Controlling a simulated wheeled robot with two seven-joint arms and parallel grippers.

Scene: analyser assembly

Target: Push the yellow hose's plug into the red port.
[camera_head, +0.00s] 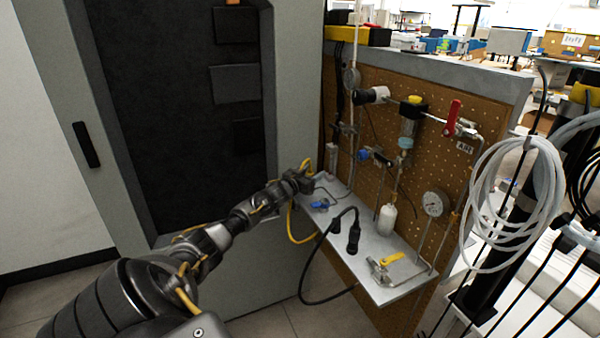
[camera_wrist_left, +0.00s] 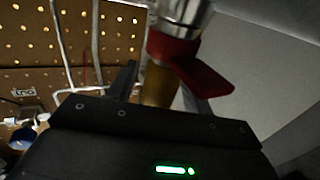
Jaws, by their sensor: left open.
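My left gripper (camera_head: 305,182) is at the left end of the metal shelf, beside the grey cabinet. It also shows in the left wrist view (camera_wrist_left: 161,82), its fingers open on either side of a yellow-brown plug (camera_wrist_left: 158,86). The plug's upper end meets a red collar with a tab, seemingly the red port (camera_wrist_left: 190,66), below a silver cylinder. I cannot tell how deep the plug sits. The yellow hose (camera_head: 292,226) hangs in a loop below the gripper. The red port is not clear in the head view. My right gripper is not in view.
The shelf (camera_head: 372,240) carries a black cable with plugs (camera_head: 353,238), a blue piece (camera_head: 320,204) and a yellow-handled valve (camera_head: 388,260). A pegboard (camera_head: 470,95) with pipes, a red handle (camera_head: 452,114) and a gauge (camera_head: 434,204) rises behind. The cabinet (camera_head: 298,90) stands close on the left.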

